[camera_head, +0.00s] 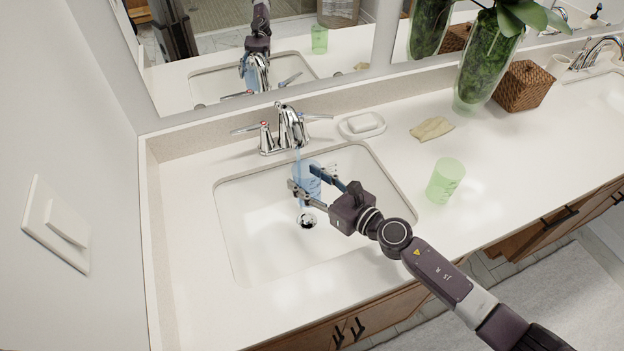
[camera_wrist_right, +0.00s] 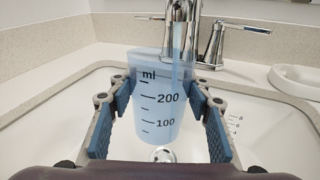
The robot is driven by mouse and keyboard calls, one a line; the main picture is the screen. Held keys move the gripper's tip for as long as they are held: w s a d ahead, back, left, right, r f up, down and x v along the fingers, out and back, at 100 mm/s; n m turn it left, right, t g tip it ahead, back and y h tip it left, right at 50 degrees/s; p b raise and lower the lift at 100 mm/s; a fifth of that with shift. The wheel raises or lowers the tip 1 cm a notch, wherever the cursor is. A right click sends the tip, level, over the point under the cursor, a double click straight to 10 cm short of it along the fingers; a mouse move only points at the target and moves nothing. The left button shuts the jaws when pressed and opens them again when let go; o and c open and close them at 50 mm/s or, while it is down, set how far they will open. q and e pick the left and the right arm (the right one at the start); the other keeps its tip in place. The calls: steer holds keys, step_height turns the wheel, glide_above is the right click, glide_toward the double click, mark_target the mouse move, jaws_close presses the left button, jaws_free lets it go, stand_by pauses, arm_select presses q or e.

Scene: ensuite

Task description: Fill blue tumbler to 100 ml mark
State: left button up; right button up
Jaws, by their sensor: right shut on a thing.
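The blue tumbler (camera_head: 306,190) is translucent and stands upright over the sink basin, under the faucet spout. My right gripper (camera_head: 303,178) is shut around it, with one finger on each side. In the right wrist view the tumbler (camera_wrist_right: 155,98) shows ml marks, with 100 low and 200 higher up. The chrome faucet (camera_head: 291,130) has a pale blue stream (camera_head: 297,156) running from its spout down to the tumbler. The stream also shows in the right wrist view (camera_wrist_right: 178,68). I cannot tell the water level inside. My left gripper is not in view.
The sink basin (camera_head: 250,235) has a drain (camera_head: 306,220) below the tumbler. Small dark marks on something clear (camera_head: 333,169) show beside it.

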mark_target(312, 190)
steer(key=shift+w+a+b, duration=0.2)
steer(key=shift+w+a, duration=0.15)
steer(key=shift+w, duration=0.5)
steer(key=shift+w+a+b, duration=0.25)
steer(key=shift+w+a, duration=0.1)
steer(key=shift+w, duration=0.55)
steer(key=shift+w+a+b, duration=0.2)
steer(key=shift+w+a, duration=0.15)
steer(key=shift+w, duration=0.5)
steer(key=shift+o, duration=0.2)
steer(key=shift+s, duration=0.1)
stand_by(0.7)
steer(key=s+d, duration=0.1)
steer(key=s, duration=0.2)
steer(key=s+d+p, duration=0.1)
steer(key=s, duration=0.1)
steer(key=s+d, duration=0.1)
steer(key=s, duration=0.2)
steer(key=shift+s+d+p, duration=0.3)
steer(key=shift+d+p, duration=0.05)
steer(key=shift+r, duration=0.15)
